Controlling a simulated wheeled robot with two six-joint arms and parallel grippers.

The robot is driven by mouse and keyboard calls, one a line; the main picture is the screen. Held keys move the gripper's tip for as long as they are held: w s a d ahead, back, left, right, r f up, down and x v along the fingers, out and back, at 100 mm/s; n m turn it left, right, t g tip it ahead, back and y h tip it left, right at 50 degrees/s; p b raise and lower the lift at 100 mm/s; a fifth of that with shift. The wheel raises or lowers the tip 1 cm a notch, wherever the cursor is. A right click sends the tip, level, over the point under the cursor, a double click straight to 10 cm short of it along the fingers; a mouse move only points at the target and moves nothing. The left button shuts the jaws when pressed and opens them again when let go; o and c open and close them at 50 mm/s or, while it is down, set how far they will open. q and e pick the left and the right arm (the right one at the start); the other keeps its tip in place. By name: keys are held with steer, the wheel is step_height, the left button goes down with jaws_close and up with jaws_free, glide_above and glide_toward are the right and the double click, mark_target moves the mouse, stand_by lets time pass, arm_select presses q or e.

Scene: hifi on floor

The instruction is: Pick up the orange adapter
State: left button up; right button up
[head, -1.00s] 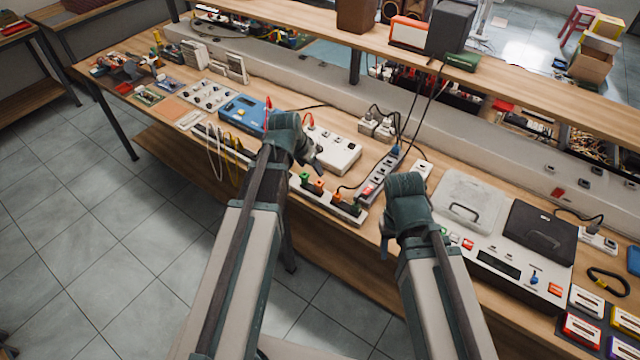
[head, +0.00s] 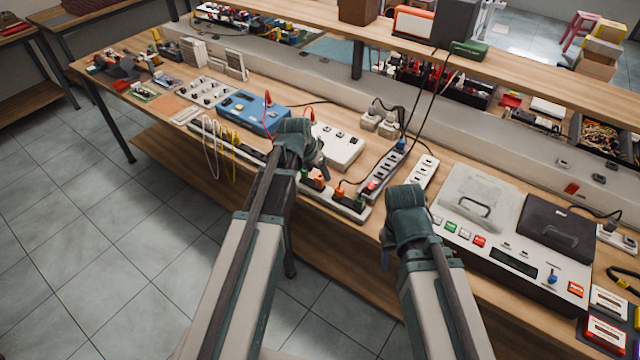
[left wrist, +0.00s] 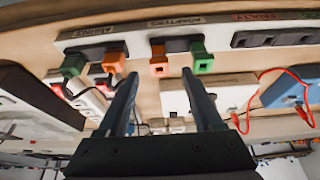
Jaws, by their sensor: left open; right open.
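Two orange adapters stand in a pale adapter strip along the bench's front edge. One orange adapter (head: 320,182) is next to a green adapter (head: 304,175); the other orange adapter (head: 339,192) is further right, beside another green one (head: 358,203). My left gripper (head: 320,163) is open just above the left pair. In the left wrist view, one orange adapter (left wrist: 160,64) shows between the fingertips of my left gripper (left wrist: 160,82), beyond them and not held. The other orange adapter (left wrist: 114,62) lies outside the left finger. My right gripper (head: 387,252) is open and empty near the bench edge; its fingers are mostly hidden.
A white power supply box (head: 337,147) and a blue meter (head: 252,112) stand behind the strip. A power strip (head: 383,176) with cords lies to the right. A grey console (head: 500,240) fills the bench right of my right arm. A raised shelf (head: 540,75) runs behind.

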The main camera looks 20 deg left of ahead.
mark_target(320, 179)
arm_select(q)
steer(key=b+x, duration=0.5)
steer(key=shift+s+f, duration=0.25)
steer(key=shift+r, duration=0.1)
jaws_close()
